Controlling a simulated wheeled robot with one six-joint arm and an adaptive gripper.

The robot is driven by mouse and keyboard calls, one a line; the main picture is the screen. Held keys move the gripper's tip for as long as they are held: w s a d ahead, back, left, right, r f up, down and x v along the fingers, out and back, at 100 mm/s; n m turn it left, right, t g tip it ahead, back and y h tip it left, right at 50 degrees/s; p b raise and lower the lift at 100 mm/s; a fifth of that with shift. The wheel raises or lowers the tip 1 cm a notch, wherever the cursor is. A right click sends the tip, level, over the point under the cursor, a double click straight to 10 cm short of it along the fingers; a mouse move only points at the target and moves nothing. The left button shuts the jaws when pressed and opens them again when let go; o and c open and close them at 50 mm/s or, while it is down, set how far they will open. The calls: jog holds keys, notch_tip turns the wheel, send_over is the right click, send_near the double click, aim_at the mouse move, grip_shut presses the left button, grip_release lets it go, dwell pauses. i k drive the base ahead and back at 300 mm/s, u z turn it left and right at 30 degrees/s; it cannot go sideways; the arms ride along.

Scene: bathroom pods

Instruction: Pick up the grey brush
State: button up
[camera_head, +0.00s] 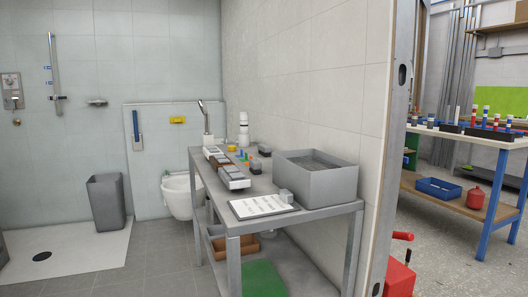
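A metal table (330,209) stands against the tiled wall. Several small block-shaped items lie in a row along its left side. The nearest of these is a grey, pale-topped one (233,178) that looks like a brush, though it is too small to be sure. Behind it lies a brown and grey one (219,160), and a pale one lies farther back. My gripper is not in view.
A large grey open box (315,182) stands on the table's right. A clipboard (262,207) lies at the front with a small grey block (286,196) at its edge. Small coloured items (244,156) lie behind. Grey floor (160,240) is clear left of the table.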

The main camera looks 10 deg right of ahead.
aim_at(265, 150)
jog(key=u, duration=1.4)
jog(key=i, duration=3.95)
jog(key=z, duration=3.85)
